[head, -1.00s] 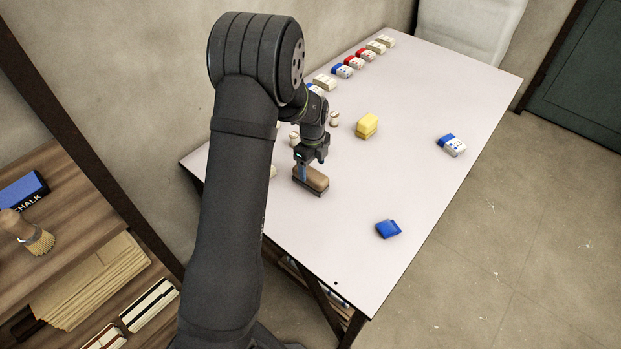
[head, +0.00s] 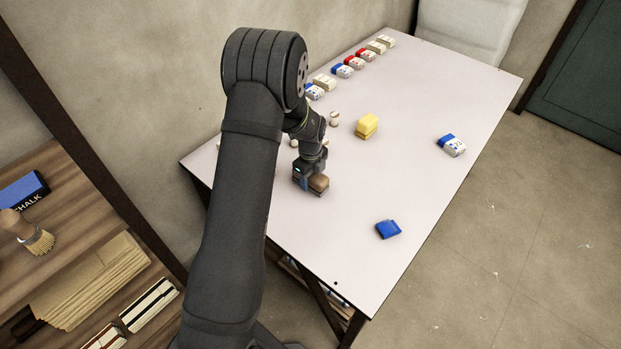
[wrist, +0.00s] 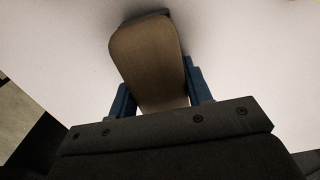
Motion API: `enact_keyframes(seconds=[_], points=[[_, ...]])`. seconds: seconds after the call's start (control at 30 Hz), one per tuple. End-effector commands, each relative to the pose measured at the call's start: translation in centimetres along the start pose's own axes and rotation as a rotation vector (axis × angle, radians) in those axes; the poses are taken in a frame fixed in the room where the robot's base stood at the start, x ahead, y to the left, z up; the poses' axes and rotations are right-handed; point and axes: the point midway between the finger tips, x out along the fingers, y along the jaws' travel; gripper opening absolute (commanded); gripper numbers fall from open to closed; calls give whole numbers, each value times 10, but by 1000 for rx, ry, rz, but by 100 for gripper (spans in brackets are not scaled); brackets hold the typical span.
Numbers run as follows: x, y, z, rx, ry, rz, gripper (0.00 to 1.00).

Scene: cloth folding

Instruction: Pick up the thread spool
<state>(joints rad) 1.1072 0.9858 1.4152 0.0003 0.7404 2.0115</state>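A brown wooden block with a dark underside, like a board eraser (head: 319,183), lies on the table below my gripper (head: 308,184). In the wrist view the brown block (wrist: 150,62) sits between the two blue fingers of my gripper (wrist: 160,92), one finger at each side. The fingers are at or very near its sides; I cannot tell whether they press on it. I do not clearly make out a thread spool. A small pale round item (head: 334,119) stands behind the gripper, too small to identify, with others partly hidden by my arm.
A yellow block (head: 367,126) is right of the gripper. A blue item (head: 388,229) lies near the front edge of the table (head: 350,270), and a blue-and-white one (head: 451,145) near the right edge. Several small blocks (head: 358,61) line the back.

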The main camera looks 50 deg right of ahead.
Motion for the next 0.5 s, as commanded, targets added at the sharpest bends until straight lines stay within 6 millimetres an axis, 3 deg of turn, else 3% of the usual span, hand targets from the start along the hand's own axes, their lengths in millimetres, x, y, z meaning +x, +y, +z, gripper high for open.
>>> enact_keyframes(seconds=[0.33, 0.5], points=[[-2, 0, 0, 0, 0, -1, 20], [-15, -1, 0, 0, -1, -2, 20]])
